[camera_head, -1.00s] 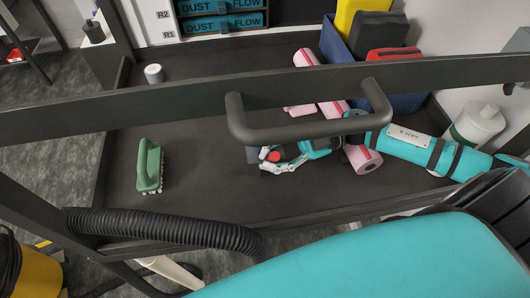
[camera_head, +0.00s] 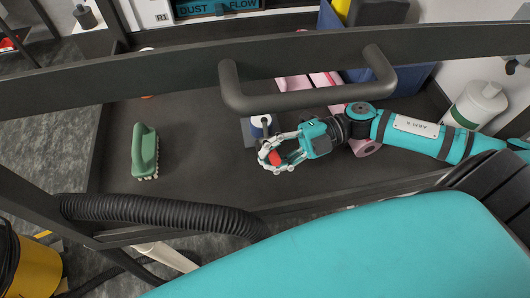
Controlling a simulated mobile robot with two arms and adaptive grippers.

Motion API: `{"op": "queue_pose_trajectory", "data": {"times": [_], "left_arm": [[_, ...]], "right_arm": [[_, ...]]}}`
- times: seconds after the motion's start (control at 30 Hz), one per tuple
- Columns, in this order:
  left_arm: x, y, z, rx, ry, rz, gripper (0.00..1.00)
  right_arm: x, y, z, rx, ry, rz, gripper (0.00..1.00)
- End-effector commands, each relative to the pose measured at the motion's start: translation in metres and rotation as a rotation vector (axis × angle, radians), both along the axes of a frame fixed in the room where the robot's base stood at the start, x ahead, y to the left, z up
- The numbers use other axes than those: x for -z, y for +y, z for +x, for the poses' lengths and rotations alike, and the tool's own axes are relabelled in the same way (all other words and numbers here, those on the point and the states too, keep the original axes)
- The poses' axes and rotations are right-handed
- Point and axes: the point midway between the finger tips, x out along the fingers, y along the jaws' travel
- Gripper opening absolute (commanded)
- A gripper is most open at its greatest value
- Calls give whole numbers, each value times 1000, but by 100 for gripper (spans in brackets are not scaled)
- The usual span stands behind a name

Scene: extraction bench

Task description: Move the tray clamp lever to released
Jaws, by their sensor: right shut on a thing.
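The tray clamp (camera_head: 259,131) stands on the dark bench tray, with a grey base and a blue and white body. Its lever ends in a red knob (camera_head: 275,158) on the near side of the body. My right gripper (camera_head: 273,157) reaches in from the right and is shut on the lever at the red knob. Its pale fingers partly cover the knob and lever. My left gripper is not in view.
A dark handle (camera_head: 310,98) on a crossbar passes in front of the tray. A green brush (camera_head: 145,152) lies at left. Pink rolls (camera_head: 325,80) and a blue bin (camera_head: 395,85) are behind. A black hose (camera_head: 165,212) runs along the near edge.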

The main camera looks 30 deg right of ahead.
Motion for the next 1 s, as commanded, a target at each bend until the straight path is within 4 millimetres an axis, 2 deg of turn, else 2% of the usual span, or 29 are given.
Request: {"op": "queue_pose_trajectory", "data": {"times": [0.23, 0.27, 0.53, 0.83, 1.0], "left_arm": [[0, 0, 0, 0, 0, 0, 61], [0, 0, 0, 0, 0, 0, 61], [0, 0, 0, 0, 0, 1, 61], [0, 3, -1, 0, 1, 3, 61], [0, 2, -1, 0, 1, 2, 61]], "right_arm": [[2, -3, 1, 3, 1, -10, 0], [2, -3, 1, 3, 1, -10, 14], [1, -2, 1, 2, 1, -5, 48], [1, -4, 0, 2, 3, -3, 48], [-1, -26, -2, 4, 7, -7, 48]]}}
